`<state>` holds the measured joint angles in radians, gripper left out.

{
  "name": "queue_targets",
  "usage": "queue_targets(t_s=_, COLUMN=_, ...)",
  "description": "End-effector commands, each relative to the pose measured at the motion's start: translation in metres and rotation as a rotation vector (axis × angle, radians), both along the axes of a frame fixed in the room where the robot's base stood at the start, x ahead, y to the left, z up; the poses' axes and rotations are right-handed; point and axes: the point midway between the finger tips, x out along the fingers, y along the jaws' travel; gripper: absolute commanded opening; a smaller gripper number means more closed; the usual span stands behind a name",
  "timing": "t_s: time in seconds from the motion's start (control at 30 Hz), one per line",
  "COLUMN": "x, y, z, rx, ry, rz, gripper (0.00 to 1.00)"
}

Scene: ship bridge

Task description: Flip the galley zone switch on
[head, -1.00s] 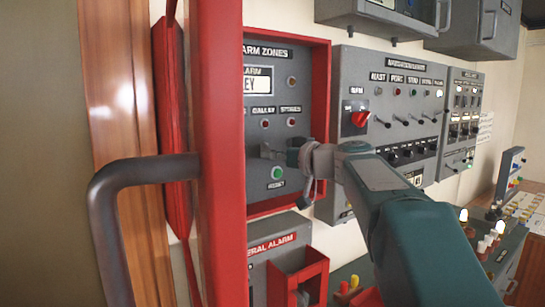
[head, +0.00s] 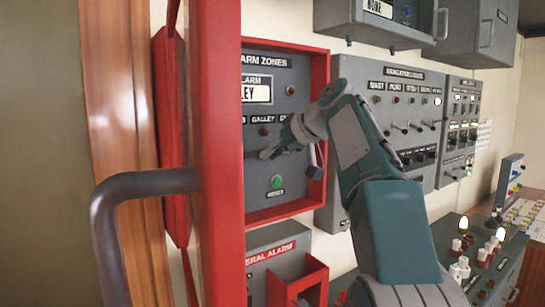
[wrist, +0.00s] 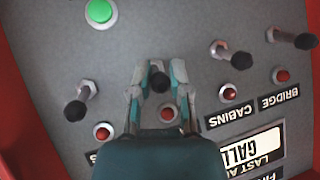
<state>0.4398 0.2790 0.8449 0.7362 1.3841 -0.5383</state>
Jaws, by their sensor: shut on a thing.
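The alarm zones panel (head: 265,215) is grey in a red frame, in the left middle of the head view. My gripper (head: 268,153) reaches into it from the upper right, below the GALLEY label (head: 262,120). In the wrist view, which shows the panel upside down, the gripper (wrist: 159,85) is closed around a dark-tipped toggle lever, the galley switch (wrist: 159,81). One finger lies on each side of it. A small dark red lamp (wrist: 167,113) sits by this lever. The lever's exact tilt is hard to tell.
Neighbouring toggles stand close by: the cabins switch (wrist: 230,54), the bridge switch (wrist: 290,38) and one at the left (wrist: 79,101). A green reset button (head: 277,181) is below. A red post (head: 222,200) and dark handle (head: 140,182) stand in front at left.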

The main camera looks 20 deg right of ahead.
Motion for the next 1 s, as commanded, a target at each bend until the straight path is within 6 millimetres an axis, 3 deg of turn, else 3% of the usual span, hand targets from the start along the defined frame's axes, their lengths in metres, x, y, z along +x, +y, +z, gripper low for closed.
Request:
queue_targets(t_s=0.9, x=0.0016, y=0.0011, z=0.0066, rx=-0.016, ry=0.066, rz=-0.001, gripper=0.0)
queue_targets(t_s=0.93, x=0.0016, y=0.0011, z=0.0067, rx=-0.016, ry=0.066, rz=-0.001, gripper=0.37)
queue_targets(t_s=1.0, x=0.0016, y=0.001, z=0.0061, rx=-0.015, ry=0.067, rz=-0.001, gripper=0.59)
